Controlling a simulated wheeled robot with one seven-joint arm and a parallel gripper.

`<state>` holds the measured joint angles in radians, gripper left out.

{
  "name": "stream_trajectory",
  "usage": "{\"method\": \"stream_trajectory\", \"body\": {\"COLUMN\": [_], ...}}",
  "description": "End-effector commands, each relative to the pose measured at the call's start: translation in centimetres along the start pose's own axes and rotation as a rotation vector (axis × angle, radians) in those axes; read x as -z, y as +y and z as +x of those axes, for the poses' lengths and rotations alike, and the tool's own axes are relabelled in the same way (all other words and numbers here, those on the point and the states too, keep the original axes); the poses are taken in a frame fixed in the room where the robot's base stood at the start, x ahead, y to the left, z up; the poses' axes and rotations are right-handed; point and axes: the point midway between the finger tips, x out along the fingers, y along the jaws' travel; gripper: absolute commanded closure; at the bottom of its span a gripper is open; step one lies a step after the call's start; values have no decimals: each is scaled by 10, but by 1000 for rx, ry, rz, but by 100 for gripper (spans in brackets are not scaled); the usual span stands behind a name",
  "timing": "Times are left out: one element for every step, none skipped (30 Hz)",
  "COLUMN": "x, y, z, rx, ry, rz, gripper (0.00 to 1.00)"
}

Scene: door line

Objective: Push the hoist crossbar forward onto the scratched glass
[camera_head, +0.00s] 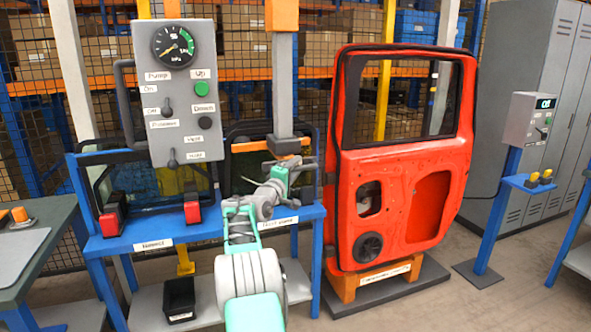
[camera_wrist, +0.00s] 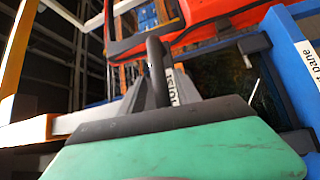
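The hoist's grey control panel (camera_head: 183,95) hangs at left centre, with a gauge, buttons and a dark bar handle (camera_head: 125,100) on its left side. I cannot tell for certain which part is the crossbar. A dark-framed glass pane (camera_head: 240,187) stands in the blue rack behind my arm, partly hidden; scratches are too small to see. My gripper (camera_head: 290,172) is right of the panel, in front of the rack. In the wrist view a dark bent bar (camera_wrist: 156,70) rises just beyond my green gripper body, beside a partly readable label. The fingertips and any contact are unclear.
A red door (camera_head: 405,160) stands on an orange-and-grey stand to the right. A grey post with an orange lower end (camera_head: 284,85) is behind my gripper. A control box (camera_head: 530,120) stands on a blue post at far right. Floor shows between door and box.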

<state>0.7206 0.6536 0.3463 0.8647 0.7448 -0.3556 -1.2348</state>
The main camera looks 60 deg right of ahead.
Motion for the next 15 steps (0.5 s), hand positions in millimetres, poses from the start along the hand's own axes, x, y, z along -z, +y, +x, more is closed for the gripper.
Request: {"method": "stream_trajectory", "body": {"x": [-1,-2,-2,-2,-2,-2,-2,-1,-1,-1,-1,-1,-1,0,0], "y": [-1,-1,-1,-1,-1,-1,-1,-1,-1,-2,-2,-1,-2,-2,-2], "z": [1,1,1,1,1,0,-1,-3,-7,-11,-16,-23,-29,-36,-45], "rx": [1,1,1,1,1,2,2,2,2,3,2,2,2,2,2], "ry": [-2,-2,-3,-3,-3,-3,-3,-2,-1,-1,-2,-1,0,0,0], "rz": [-1,-1,-1,-2,-2,-2,-2,-1,0,-1,-1,-2,-2,-1,-1], "gripper": [60,60,60,60,60,60,60,60,60,60,60,60,60,60,60]}}
